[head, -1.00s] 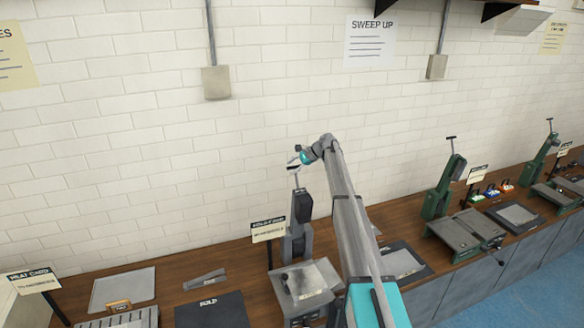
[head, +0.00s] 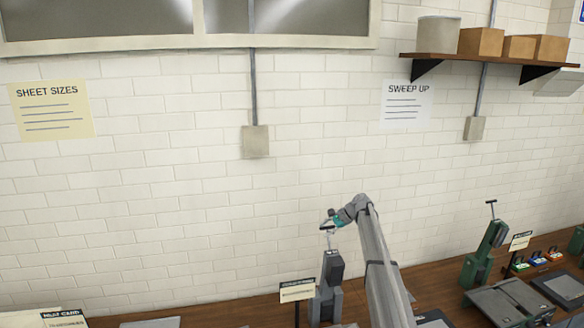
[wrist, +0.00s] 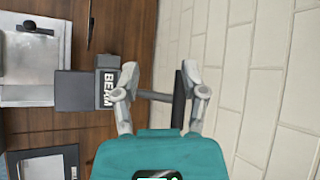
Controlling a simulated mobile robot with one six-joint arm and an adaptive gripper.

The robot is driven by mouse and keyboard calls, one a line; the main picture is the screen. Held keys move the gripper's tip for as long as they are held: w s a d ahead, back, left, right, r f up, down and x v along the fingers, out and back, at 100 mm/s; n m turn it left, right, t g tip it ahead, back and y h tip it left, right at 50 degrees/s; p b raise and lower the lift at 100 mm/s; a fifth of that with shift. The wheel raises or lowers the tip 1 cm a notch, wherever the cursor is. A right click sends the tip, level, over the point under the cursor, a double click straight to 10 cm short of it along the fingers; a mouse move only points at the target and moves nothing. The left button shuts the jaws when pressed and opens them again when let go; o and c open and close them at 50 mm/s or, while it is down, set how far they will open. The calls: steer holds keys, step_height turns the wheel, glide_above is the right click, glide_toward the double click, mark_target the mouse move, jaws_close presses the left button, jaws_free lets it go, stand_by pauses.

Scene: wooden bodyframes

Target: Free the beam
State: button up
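A grey upright device (head: 328,288) stands on the bench with a thin stem and a dark T-shaped handle at its top. The wrist view shows its dark grey block labelled BEAM (wrist: 75,92), the stem (wrist: 154,96) and the handle's dark crossbar (wrist: 179,98). My gripper (head: 334,222) is beside the top of the handle. In the wrist view my gripper (wrist: 158,70) has its fingers spread, with the stem between them. The crossbar is close to the right finger; I cannot tell whether they touch. The left finger is near the labelled block.
A sign on a post (head: 297,290) stands just left of the device. A green device (head: 486,255) with a similar handle stands to the right, with small coloured items (head: 536,260) beyond. The white brick wall (head: 190,220) is close behind. A shelf (head: 485,60) hangs high at right.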

steer(key=s+d+f+n+h, duration=0.1)
steer(key=s+f+n+h, duration=0.2)
steer(key=s, duration=1.3)
steer(key=s+d+f+n+g+h, duration=0.1)
steer(key=s+n+h, duration=0.3)
steer(key=s, duration=1.2)
steer(key=s+d+f+n+h, duration=0.15)
steer(key=s+n, duration=0.35)
steer(key=s, duration=1.2)
step_height(320, 180, down, 26)
steer(key=s+g+b, duration=0.1)
steer(key=s+b, duration=0.1)
steer(key=b, duration=2.4)
steer(key=shift+s+f+h, duration=0.2)
steer(key=shift+h, duration=0.15)
